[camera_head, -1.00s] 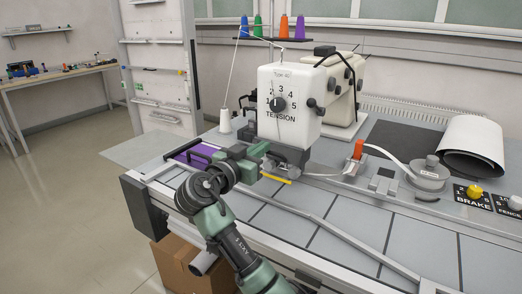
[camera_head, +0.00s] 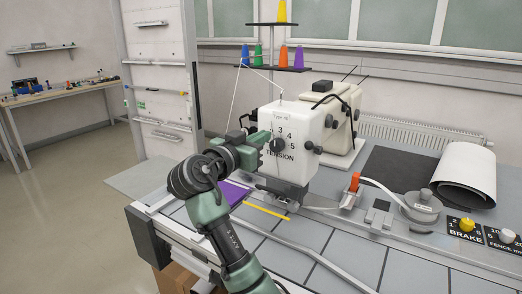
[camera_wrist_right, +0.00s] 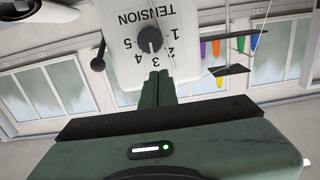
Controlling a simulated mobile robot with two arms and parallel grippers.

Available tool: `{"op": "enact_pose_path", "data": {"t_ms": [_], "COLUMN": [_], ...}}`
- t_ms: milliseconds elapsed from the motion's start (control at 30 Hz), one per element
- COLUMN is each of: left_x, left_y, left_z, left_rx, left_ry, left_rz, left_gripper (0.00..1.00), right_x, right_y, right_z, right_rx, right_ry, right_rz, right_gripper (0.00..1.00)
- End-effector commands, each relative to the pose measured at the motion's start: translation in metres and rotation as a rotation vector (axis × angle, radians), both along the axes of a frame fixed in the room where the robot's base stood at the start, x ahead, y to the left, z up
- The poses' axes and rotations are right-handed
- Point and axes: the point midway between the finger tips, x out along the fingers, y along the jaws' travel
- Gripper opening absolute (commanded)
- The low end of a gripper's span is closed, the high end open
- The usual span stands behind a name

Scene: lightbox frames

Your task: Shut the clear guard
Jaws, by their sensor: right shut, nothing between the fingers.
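The white sewing machine head (camera_head: 297,122) stands on the grey table, with a black TENSION dial (camera_head: 278,145) on its face. I cannot make out a clear guard in either view. My right gripper (camera_head: 264,138) is shut and empty, raised in front of the machine's face just left of the dial. In the right wrist view its shut fingertips (camera_wrist_right: 158,76) point at the machine face, below the dial (camera_wrist_right: 150,39), which shows upside down; contact cannot be told. My right arm hides part of the machine's lower left side and the table. My left gripper is not in view.
A purple piece (camera_head: 234,192) and a yellow strip (camera_head: 267,212) lie by the machine's foot. An orange-topped part (camera_head: 354,182), a round grey can (camera_head: 421,206) and the yellow BRAKE knob (camera_head: 467,225) stand to the right. Coloured cones (camera_head: 284,55) are on the rack above.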

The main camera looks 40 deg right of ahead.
Motion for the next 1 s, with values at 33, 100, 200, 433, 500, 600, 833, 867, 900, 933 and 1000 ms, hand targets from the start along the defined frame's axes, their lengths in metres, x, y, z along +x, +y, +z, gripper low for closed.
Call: {"op": "enact_pose_path", "data": {"t_ms": [33, 100, 200, 433, 500, 600, 833, 867, 900, 933, 1000], "left_x": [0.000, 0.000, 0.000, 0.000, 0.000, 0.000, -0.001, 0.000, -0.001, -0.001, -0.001], "left_y": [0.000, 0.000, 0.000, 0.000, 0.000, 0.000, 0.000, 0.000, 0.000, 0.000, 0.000], "left_z": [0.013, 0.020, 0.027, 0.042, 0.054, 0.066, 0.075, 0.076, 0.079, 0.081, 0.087], "left_rx": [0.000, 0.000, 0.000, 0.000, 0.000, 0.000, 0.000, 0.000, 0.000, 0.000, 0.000], "left_ry": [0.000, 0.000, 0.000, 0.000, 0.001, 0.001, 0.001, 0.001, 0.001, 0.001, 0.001], "left_rz": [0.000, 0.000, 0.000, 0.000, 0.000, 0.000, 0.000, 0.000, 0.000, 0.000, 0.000], "left_gripper": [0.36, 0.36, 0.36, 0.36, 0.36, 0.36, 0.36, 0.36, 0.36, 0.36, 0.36], "right_x": [0.000, 0.000, 0.000, 0.000, -0.004, -0.017, -0.026, -0.025, -0.023, -0.020, -0.015], "right_y": [0.000, 0.000, 0.000, 0.008, 0.021, 0.041, 0.044, 0.040, 0.034, 0.029, 0.016], "right_z": [0.018, 0.031, 0.045, 0.039, 0.008, -0.040, -0.080, -0.081, -0.082, -0.083, -0.086], "right_rx": [0.002, 0.001, 0.000, 0.032, 0.086, 0.168, 0.229, 0.229, 0.229, 0.229, 0.227], "right_ry": [-0.002, -0.002, -0.001, 0.019, 0.047, 0.083, 0.110, 0.110, 0.109, 0.110, 0.110], "right_rz": [0.000, 0.000, 0.000, 0.008, 0.015, 0.014, 0.002, 0.002, 0.000, 0.001, 0.000], "right_gripper": [0.00, 0.00, 0.00, 0.00, 0.00, 0.00, 0.00, 0.00, 0.00, 0.00, 0.00]}}
